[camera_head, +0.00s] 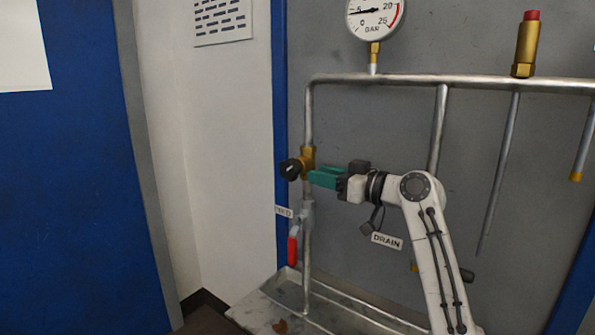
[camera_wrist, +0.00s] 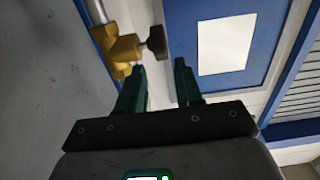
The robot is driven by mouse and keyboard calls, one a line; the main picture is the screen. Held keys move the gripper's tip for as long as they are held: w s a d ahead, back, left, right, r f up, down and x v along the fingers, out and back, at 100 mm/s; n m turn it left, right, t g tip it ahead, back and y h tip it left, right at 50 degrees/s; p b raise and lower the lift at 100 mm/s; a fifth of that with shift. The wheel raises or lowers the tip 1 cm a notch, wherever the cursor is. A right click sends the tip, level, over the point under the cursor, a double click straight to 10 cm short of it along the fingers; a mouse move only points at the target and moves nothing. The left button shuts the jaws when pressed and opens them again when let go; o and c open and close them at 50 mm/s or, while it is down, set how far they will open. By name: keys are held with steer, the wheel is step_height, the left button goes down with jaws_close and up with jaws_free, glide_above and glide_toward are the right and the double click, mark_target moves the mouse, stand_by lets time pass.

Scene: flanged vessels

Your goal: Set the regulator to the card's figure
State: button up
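The regulator has a brass body (camera_head: 308,158) on the left upright pipe, with a black round knob (camera_head: 290,169) facing left. In the wrist view the brass body (camera_wrist: 122,46) and dark knob (camera_wrist: 155,41) lie just beyond the fingertips. My gripper (camera_head: 318,178) has green fingers close to the brass body, on its right. In the wrist view my gripper (camera_wrist: 159,66) is open with nothing between its fingers. The pressure gauge (camera_head: 374,18), marked BAR, is cut by the top edge; its needle points left near the 5. No figure is readable on any card.
A red-handled valve (camera_head: 293,247) hangs below the regulator. A horizontal pipe (camera_head: 450,82) runs above my arm, with a red-topped brass valve (camera_head: 527,43). A DRAIN label (camera_head: 387,241) is below the gripper. A white sheet (camera_head: 22,48) is on the blue door; a printed sheet (camera_head: 222,20) hangs on the wall.

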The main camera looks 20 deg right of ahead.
mark_target(299, 172)
steer(key=x, duration=0.7)
steer(key=shift+w+a+p, duration=0.2)
steer(key=shift+p, duration=0.1)
jaws_close()
steer(key=shift+f, duration=0.1)
steer(key=shift+f+b, duration=0.25)
steer(key=shift+b, duration=0.7)
